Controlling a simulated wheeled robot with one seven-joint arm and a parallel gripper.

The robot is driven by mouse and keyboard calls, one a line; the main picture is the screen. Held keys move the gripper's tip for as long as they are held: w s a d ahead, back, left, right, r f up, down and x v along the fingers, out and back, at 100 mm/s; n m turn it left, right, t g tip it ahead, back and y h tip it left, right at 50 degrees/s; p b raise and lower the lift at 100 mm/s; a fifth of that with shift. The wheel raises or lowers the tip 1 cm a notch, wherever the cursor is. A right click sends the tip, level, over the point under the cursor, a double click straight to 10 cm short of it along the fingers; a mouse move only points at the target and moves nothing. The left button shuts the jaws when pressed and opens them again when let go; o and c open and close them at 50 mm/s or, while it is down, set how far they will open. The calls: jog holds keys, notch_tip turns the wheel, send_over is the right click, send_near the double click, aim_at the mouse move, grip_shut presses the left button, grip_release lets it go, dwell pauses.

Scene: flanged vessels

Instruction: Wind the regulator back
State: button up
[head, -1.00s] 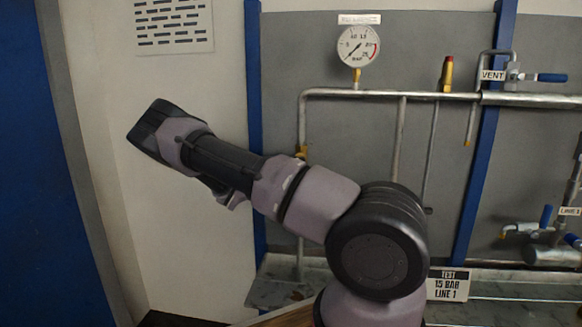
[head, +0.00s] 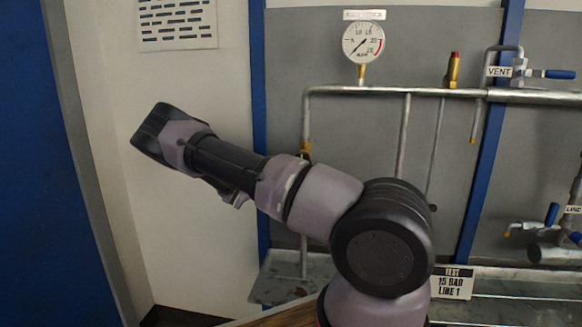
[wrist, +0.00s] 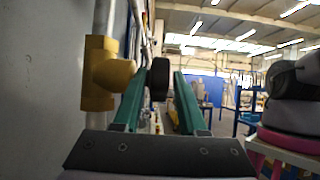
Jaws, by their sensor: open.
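In the wrist view, my gripper (wrist: 164,76) is open, its two teal fingers apart. A black round knob-like part (wrist: 158,80) shows between the fingers, close to the left one. Whether it touches that finger, I cannot tell. A brass fitting (wrist: 104,74) sits on a vertical pipe just left of the fingers, with a stub pointing right towards the knob. These look like the regulator. In the head view, a brass fitting (head: 304,149) shows on the vertical pipe behind my arm. My fingers are not visible in the head view.
A pressure gauge (head: 363,42), its needle low left, stands on the horizontal pipe (head: 400,92). A brass relief valve (head: 453,71) and a blue-handled vent valve (head: 550,74) stand further right.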

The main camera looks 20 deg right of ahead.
jog(key=v, duration=1)
jog(key=shift+a+f, duration=0.25)
jog(key=shift+w, duration=0.2)
